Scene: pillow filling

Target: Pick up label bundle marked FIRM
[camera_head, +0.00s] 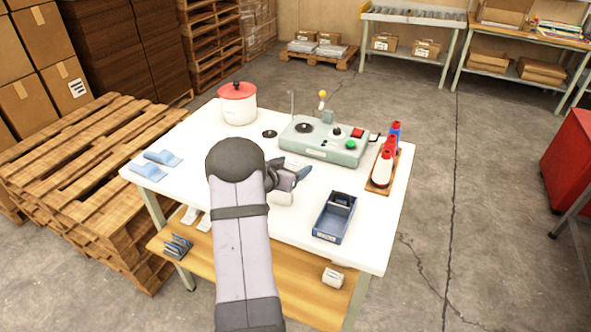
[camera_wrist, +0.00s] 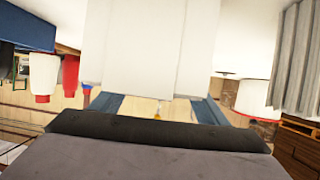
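My gripper (camera_head: 290,178) is low over the middle of the white table, partly hidden by my arm. A small white block (camera_head: 283,197), perhaps a label bundle, shows just below it. In the wrist view, a large plain white block (camera_wrist: 135,45) fills the top middle, right at the two blue fingers (camera_wrist: 157,106). The fingers stand apart, and I cannot tell whether they press on the block. No FIRM marking is readable. Another small white item (camera_head: 333,278) lies on the lower wooden shelf, with more white pieces (camera_head: 197,220) at its left.
The white table (camera_head: 375,240) holds a blue open tray (camera_head: 334,217), a grey-green machine (camera_head: 325,140), red, white and blue cones on a board (camera_head: 384,165), a red-lidded pot (camera_head: 238,103) and blue pouches (camera_head: 155,164). Wooden pallets (camera_head: 95,170) stand at the left.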

